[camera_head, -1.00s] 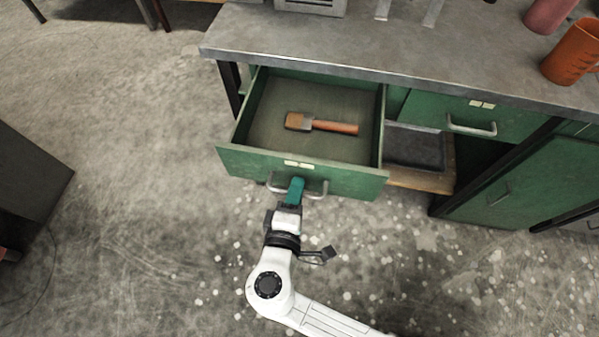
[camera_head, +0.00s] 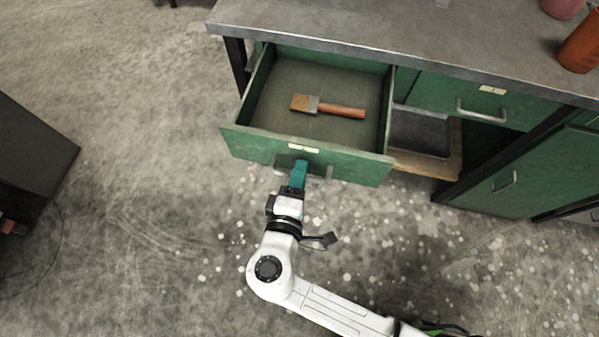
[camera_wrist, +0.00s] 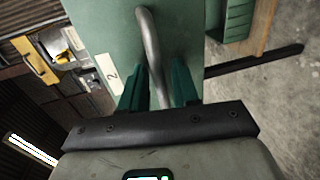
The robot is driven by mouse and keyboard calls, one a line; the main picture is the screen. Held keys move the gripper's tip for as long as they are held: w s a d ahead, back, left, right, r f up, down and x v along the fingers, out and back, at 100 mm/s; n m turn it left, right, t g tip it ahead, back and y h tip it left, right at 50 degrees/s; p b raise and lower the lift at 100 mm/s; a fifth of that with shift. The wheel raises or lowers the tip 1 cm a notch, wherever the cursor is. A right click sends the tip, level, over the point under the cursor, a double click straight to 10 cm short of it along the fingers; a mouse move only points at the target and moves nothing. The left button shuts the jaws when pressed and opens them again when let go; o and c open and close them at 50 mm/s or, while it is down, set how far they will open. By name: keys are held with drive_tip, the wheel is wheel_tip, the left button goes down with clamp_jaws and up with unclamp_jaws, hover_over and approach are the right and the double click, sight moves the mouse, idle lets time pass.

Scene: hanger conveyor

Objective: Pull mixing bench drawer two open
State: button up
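Mixing bench drawer two (camera_head: 358,168) is a green drawer, standing well out from under the bench top. Its front carries a label with a "2" in the wrist view (camera_wrist: 107,74). A grey bar handle (camera_wrist: 148,35) is on that front. My gripper (camera_head: 300,167) has its teal fingers on either side of the handle bar, closed around it. The fingers hide the middle of the handle in the head view. A wide brush (camera_head: 340,110) with a wooden handle lies inside the drawer.
The grey bench top (camera_head: 330,28) runs across the back. To the right are another closed green drawer (camera_head: 440,97), an open shelf with a dark tray (camera_head: 420,132) and a green door (camera_head: 530,170). The concrete floor (camera_head: 130,180) at left is clear up to a dark cabinet (camera_head: 30,150).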

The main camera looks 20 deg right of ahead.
drive_tip(key=v, duration=1)
drive_tip(key=shift+s, duration=0.2)
drive_tip(key=shift+a, duration=0.15)
drive_tip(key=d+f+m+g+p, duration=0.3)
drive_tip(key=d+m+g, duration=0.45)
drive_tip(key=d, duration=0.75)
drive_tip(key=s+d+r+m+g+y+p, duration=0.2)
drive_tip(key=s+d+m+g+y+p, duration=0.1)
drive_tip(key=s+d+y, duration=0.4)
drive_tip(key=shift+s+d+m+g+y+p, duration=0.35)
drive_tip(key=shift+s+g+y, duration=0.3)
drive_tip(key=shift+s+y, duration=0.3)
